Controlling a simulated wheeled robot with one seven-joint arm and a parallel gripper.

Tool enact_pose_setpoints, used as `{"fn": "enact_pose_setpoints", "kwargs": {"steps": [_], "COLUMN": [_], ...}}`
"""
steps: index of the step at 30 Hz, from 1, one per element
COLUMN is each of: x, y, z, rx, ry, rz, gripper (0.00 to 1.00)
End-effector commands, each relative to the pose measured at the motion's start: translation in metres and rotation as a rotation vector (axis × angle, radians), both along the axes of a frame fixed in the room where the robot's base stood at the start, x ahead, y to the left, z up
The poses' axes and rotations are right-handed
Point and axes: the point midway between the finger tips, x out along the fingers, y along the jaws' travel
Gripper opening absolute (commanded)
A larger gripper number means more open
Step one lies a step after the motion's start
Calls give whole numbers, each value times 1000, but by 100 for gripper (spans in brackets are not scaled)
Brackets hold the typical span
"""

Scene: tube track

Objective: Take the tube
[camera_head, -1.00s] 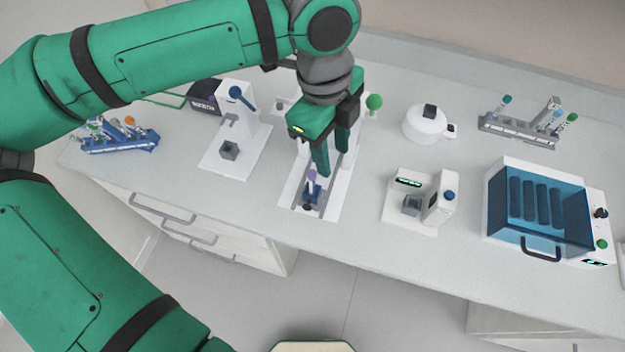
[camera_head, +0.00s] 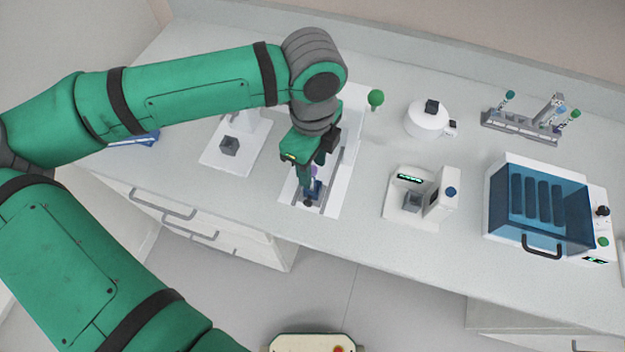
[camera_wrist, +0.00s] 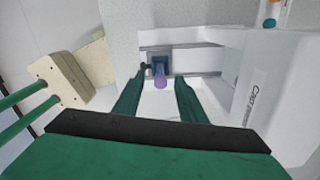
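The tube has a purple cap and stands in a small blue carrier on the white track. In the head view the tube (camera_head: 314,171) is partly hidden by my gripper, and the blue carrier (camera_head: 315,188) sits near the front end of the track (camera_head: 330,208). In the wrist view the purple cap (camera_wrist: 160,82) lies between and just beyond my fingertips, with the blue carrier (camera_wrist: 158,64) behind it. My gripper (camera_wrist: 159,82) is open, one finger on each side of the tube line, not visibly touching it. In the head view my gripper (camera_head: 307,183) is over the carrier.
A white device with a grey holder (camera_head: 229,146) stands left of the track. Another small device (camera_head: 410,196) stands to the right, with a blue-lidded box (camera_head: 540,205) beyond it. A round white device (camera_head: 426,120) and a grey tube rack (camera_head: 520,128) stand behind.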

Motion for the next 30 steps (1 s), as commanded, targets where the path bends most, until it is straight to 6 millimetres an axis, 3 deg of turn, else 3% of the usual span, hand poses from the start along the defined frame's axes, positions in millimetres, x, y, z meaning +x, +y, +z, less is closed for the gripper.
{"fn": "enact_pose_setpoints", "kwargs": {"steps": [5,13,18,30], "x": [0,0,0,0], "y": [0,0,0,0], "z": [-19,-21,-21,-19], "rx": [-1,-1,-1,-1], "ry": [1,-1,-1,-1], "rz": [0,0,0,0], "gripper": [38,38,2,2]}}
